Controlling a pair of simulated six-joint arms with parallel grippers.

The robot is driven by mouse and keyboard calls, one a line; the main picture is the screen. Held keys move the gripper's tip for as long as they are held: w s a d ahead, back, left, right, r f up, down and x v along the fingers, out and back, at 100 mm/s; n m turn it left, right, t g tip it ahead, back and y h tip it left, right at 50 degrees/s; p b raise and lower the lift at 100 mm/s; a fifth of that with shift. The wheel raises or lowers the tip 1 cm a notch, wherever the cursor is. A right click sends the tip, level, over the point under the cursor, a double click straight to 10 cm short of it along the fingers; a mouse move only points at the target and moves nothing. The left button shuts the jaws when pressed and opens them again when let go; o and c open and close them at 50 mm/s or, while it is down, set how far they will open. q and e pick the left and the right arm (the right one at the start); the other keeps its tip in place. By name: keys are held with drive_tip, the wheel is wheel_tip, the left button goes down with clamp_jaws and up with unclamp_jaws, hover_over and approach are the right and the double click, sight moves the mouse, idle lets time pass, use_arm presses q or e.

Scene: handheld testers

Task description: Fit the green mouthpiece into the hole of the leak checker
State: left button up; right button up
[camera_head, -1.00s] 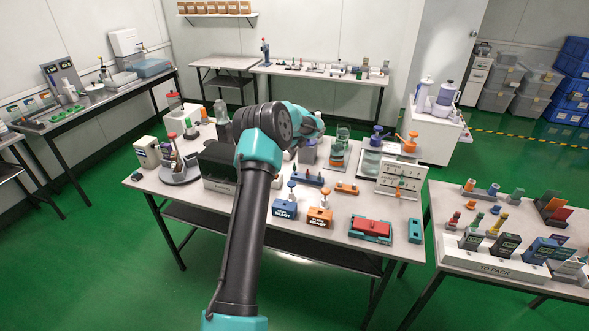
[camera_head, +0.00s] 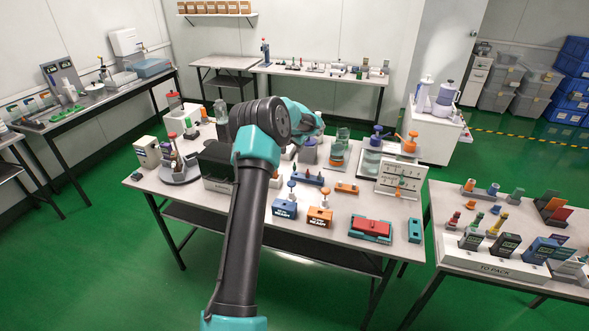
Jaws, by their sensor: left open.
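My left arm crosses the middle of the view, and its gripper end (camera_head: 318,118) is over the back of the main table, seen from behind. Its fingertips are mostly hidden by the wrist, and nothing held shows. Another green piece (camera_head: 516,195) stands on the right-hand table. I cannot tell which is the mouthpiece. A dark box (camera_head: 217,165) left of my arm is partly covered by it; whether it is the leak checker is unclear. My right gripper is not in view.
Blue (camera_head: 285,208) and orange (camera_head: 319,217) labelled blocks stand at the front of the main table, with a red and teal case (camera_head: 371,229) right of them. Glass jars and an orange clamp-like piece (camera_head: 408,143) stand at the back right. A white tray (camera_head: 490,262) holds several handheld testers.

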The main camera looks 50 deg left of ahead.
sight(294, 165)
use_arm(q)
drive_tip(key=n, duration=0.8)
drive_tip(key=shift+s+d+r+n, duration=0.1)
drive_tip(key=shift+r+n, duration=0.2)
drive_tip(key=shift+n, duration=0.1)
drive_tip(key=x, duration=1.2)
drive_tip(key=shift+f, duration=0.1)
drive_tip(key=shift+f, duration=0.1)
drive_tip(key=shift+x, duration=2.5)
drive_tip(key=shift+c, duration=0.4)
clamp_jaws()
